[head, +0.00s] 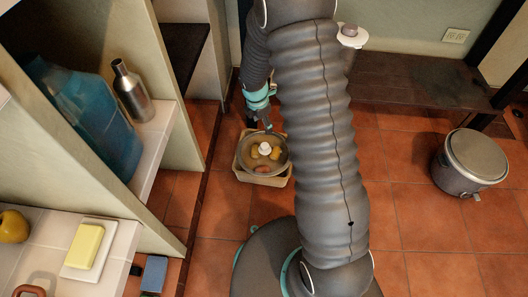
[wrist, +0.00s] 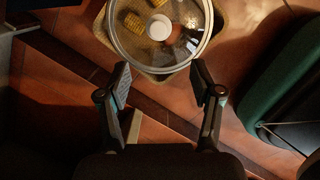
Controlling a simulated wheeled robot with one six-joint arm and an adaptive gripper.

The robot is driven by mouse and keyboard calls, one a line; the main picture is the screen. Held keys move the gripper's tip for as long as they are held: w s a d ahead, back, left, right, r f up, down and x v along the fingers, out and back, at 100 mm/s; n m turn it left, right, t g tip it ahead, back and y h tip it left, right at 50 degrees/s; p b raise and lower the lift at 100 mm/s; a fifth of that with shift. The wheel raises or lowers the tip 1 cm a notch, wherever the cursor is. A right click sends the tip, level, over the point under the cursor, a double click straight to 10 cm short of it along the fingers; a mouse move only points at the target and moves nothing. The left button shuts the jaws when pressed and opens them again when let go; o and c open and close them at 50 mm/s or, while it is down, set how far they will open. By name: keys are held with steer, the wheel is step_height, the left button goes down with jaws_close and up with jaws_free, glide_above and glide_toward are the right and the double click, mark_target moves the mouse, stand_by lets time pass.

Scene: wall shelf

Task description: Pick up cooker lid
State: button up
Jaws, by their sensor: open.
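A round clear glass lid (head: 264,163) with a metal rim and a white knob (head: 265,148) lies on a square tan box on the floor. Yellow food, like corn pieces, shows through the glass. In the wrist view the lid (wrist: 178,52) is at the top centre, cut by the frame edge, with its knob (wrist: 159,27) beyond my fingertips. My gripper (wrist: 160,75) is open, its two fingers apart with nothing between them. In the head view my gripper (head: 264,121) is just behind the lid, partly hidden by my arm.
The tan box (head: 264,181) stands on red floor tiles. A shelf at left holds a blue jug (head: 93,125), a metal bottle (head: 132,92) and a yellow block (head: 83,245) on a white dish. A grey lidded pot (head: 460,180) stands at right, with open floor between.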

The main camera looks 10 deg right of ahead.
step_height(320, 180, down, 3)
steer(key=n, duration=0.1)
steer(key=b, duration=0.2)
glide_toward(265, 145)
steer(key=f, duration=0.2)
steer(key=d+f, duration=0.1)
steer(key=f, duration=0.2)
steer(key=shift+w, duration=0.15)
steer(key=shift+w+d+f+b, duration=0.15)
steer(key=shift+f+b, duration=0.1)
steer(key=shift+f, duration=1.05)
steer(key=shift+w+f+b, duration=0.15)
steer(key=shift+f+b, duration=0.1)
steer(key=shift+f, duration=1.05)
jaws_close()
